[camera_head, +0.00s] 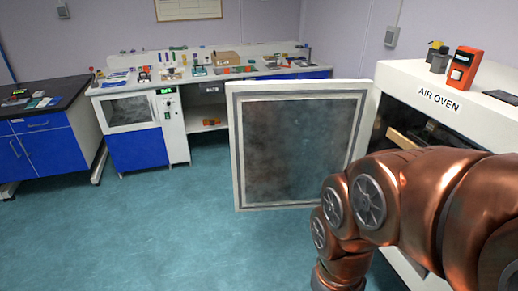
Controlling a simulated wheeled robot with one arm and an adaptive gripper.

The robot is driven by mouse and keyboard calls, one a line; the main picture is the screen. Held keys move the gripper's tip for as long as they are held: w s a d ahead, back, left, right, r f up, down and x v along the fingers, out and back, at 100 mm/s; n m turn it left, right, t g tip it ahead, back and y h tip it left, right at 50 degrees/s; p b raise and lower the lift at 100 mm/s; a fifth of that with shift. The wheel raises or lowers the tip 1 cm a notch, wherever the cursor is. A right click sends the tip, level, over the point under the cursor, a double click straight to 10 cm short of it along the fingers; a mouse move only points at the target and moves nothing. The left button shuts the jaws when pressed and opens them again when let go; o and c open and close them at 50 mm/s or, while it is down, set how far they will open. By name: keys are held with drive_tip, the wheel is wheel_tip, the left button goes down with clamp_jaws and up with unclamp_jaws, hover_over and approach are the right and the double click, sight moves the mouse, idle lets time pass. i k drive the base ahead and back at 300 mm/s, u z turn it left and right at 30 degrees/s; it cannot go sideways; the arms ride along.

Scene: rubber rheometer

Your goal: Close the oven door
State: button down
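The air oven (420,78) stands at the right, a white box labelled "AIR OVEN". Its door (295,150) is swung wide open to the left of the oven, its grey-framed dark inner panel facing me. The dark oven opening shows to the right of the door, with a tan object (405,143) partly visible inside. My copper-coloured arm covers the lower right and hides the lower front of the oven. My gripper is not visible in this view, so its place relative to the door cannot be told.
On the oven top stand an orange device (462,68) and small dark containers (438,60). A white bench (140,85) with many small items runs along the back wall. A black-topped blue cabinet (50,150) stands at the left. The teal floor (150,235) left of the door is clear.

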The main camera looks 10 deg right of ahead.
sight(287, 137)
drive_tip(key=u, duration=0.85)
drive_tip(key=i, duration=3.65)
drive_tip(key=z, duration=4.55)
drive_tip(key=k, duration=0.4)
drive_tip(key=u, duration=1)
